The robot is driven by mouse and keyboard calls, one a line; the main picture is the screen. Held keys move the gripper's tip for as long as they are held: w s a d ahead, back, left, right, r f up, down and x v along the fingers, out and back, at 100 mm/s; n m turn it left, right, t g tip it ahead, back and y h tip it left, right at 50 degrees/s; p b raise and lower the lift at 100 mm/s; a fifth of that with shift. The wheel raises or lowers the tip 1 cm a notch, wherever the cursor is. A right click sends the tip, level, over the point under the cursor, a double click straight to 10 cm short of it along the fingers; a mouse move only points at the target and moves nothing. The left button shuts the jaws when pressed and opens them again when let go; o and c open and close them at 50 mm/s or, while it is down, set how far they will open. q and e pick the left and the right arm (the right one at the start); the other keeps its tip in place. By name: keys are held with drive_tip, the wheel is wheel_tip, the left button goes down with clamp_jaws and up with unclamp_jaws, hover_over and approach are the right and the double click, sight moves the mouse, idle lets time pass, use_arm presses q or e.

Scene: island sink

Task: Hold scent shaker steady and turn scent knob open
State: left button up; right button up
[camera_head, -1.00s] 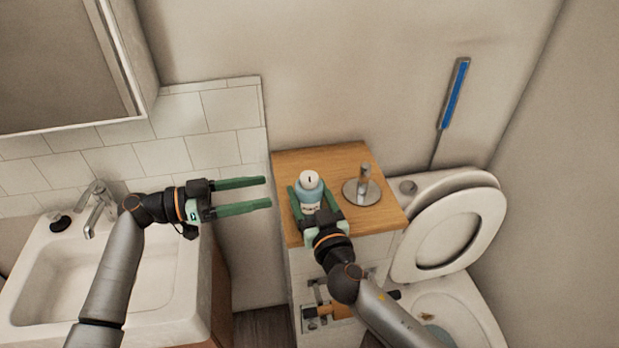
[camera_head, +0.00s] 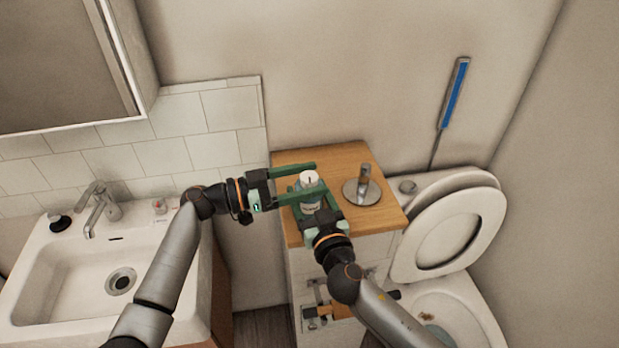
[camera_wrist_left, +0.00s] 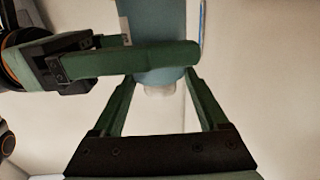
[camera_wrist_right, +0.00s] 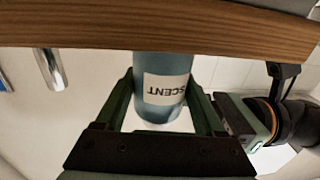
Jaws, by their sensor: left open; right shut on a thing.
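The scent shaker, a blue bottle (camera_head: 311,203) with a white label and a white knob (camera_head: 309,178) on top, stands upright on the wooden top. The label reads SCENT in the right wrist view (camera_wrist_right: 165,88). My right gripper (camera_head: 308,203) is shut on the bottle's body from the front. My left gripper (camera_head: 310,178) has come in from the left and is open, with its fingers on either side of the knob.
The wooden cabinet top (camera_head: 380,215) also holds a metal holder with a round base (camera_head: 362,192) right of the bottle. A toilet (camera_head: 447,235) stands at the right. A white sink (camera_head: 50,270) with a tap is at the left.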

use_arm(q)
drive_tip(key=shift+d, duration=0.2)
clamp_jaws()
idle(0.6)
